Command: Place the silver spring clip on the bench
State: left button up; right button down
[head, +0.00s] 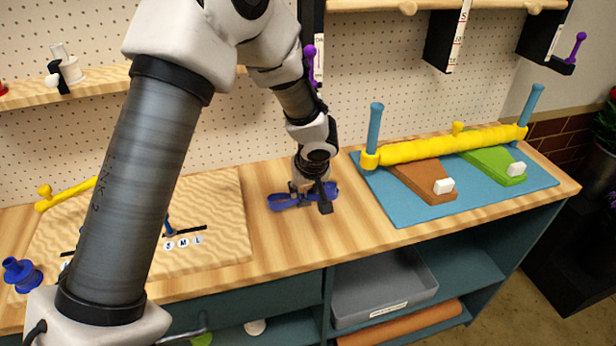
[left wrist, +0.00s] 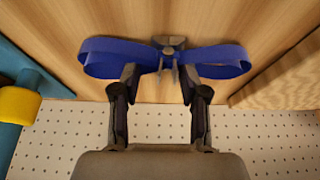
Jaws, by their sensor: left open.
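A blue ribbon bow (head: 283,201) lies on the wooden bench (head: 268,240), between the sand-coloured board and the blue mat. In the left wrist view, the bow (left wrist: 106,58) spreads its loops to both sides. A small grey metallic piece (left wrist: 170,44) sits at its middle; it looks like the silver spring clip, but its shape is not clear. My left gripper (head: 309,196) is low over the bow, and it also shows in the left wrist view (left wrist: 159,76). Its fingers are open and apart, pointing at the bow's middle, with nothing clearly held. My right gripper is out of view.
A blue mat (head: 390,214) at right carries a yellow roller (head: 455,145), a brown wedge (head: 415,178) and a green wedge (head: 487,163). A sand-coloured board (head: 225,225) marked S, M, L is at left. A pegboard stands behind. Bare bench lies in front of the bow.

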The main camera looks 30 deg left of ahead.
pick_arm(q)
jog(key=p+v, duration=0.1)
jog(key=v, duration=1)
jog(key=shift+r, duration=0.4)
jog(key=shift+s, duration=0.1)
